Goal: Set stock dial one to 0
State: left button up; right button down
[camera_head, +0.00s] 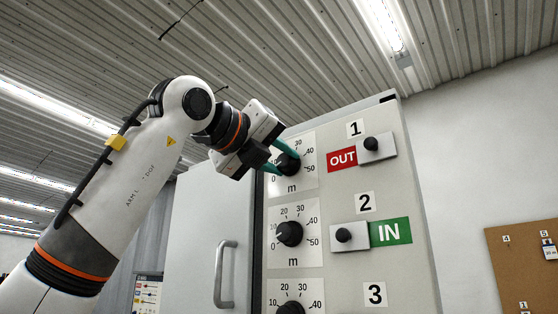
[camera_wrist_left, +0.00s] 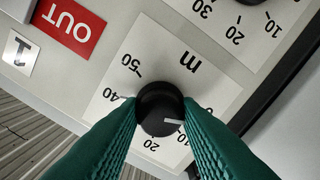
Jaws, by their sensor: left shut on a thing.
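Stock dial one is the top dial on the grey cabinet front, a black round knob (camera_head: 289,164) on a white scale plate (camera_head: 307,180) marked 0 to 50 and "m". My left gripper (camera_head: 281,161) has its teal fingers shut on this knob. In the left wrist view the fingers grip either side of the knob (camera_wrist_left: 158,98). My right gripper is not in view.
Dial two (camera_head: 289,233) sits just below, with a third dial (camera_head: 291,307) under it. Sliders with black knobs stand to the right: the OUT sign (camera_head: 342,160) at row 1, the IN sign (camera_head: 391,231) at row 2. A door handle (camera_head: 225,272) projects at the left.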

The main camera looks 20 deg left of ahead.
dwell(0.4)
pick_arm(q)
jog(key=o, duration=1)
jog(key=shift+s+a, duration=0.1)
jog(key=shift+s, duration=0.05)
jog(key=shift+c, duration=0.2)
jog(key=shift+s+a+b, duration=0.1)
jog(key=shift+s+b, duration=0.25)
jog(key=shift+s, duration=0.05)
jog(key=b+v, duration=0.3)
jog(key=v, duration=0.8)
jog(key=shift+b, duration=0.3)
